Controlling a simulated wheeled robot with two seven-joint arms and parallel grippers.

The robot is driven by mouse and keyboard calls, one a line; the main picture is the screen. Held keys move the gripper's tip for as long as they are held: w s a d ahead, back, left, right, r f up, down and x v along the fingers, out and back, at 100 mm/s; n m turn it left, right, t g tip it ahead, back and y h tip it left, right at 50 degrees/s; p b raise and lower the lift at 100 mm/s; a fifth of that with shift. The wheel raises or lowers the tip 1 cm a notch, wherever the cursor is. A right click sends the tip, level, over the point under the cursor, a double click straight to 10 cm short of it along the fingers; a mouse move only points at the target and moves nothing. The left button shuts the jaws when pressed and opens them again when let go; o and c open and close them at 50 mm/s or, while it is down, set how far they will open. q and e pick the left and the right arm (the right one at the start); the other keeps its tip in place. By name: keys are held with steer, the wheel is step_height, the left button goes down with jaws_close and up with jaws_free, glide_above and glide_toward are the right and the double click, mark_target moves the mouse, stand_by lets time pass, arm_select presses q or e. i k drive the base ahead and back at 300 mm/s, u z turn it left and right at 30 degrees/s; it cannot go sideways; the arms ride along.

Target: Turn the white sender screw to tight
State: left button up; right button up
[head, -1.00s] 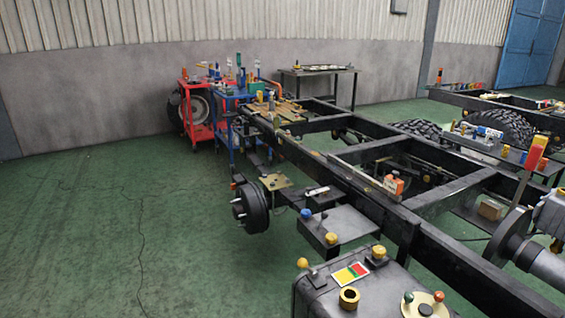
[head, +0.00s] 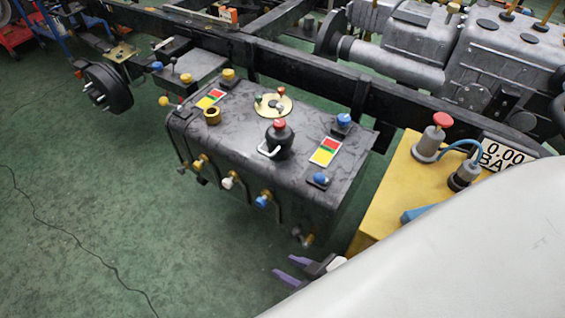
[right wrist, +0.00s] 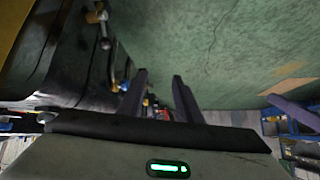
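The white sender screw (head: 228,182) is on the front side of a dark grey tank (head: 230,122). A yellow screw (head: 199,162) is to its left and a blue one (head: 262,200) to its right. My right gripper (head: 290,269) is below and to the right of the white screw, clear of the tank, with its purple fingers apart and nothing between them. The fingers (right wrist: 158,82) also stand apart in the right wrist view. Screws there are partly seen at the left, and I cannot tell which is the white one. My left gripper is not in view.
The tank top holds a black valve with a red knob (head: 278,138), coloured plates and several knobs. A yellow stand (head: 400,190) with a red button and a gauge display is at the right. A black chassis rail runs behind.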

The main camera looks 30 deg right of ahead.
mark_target(280, 107)
steer(key=z, duration=0.2)
steer(key=k, duration=0.35)
steer(key=u, duration=0.9)
steer(key=i, duration=0.7)
steer(key=z, duration=1.55)
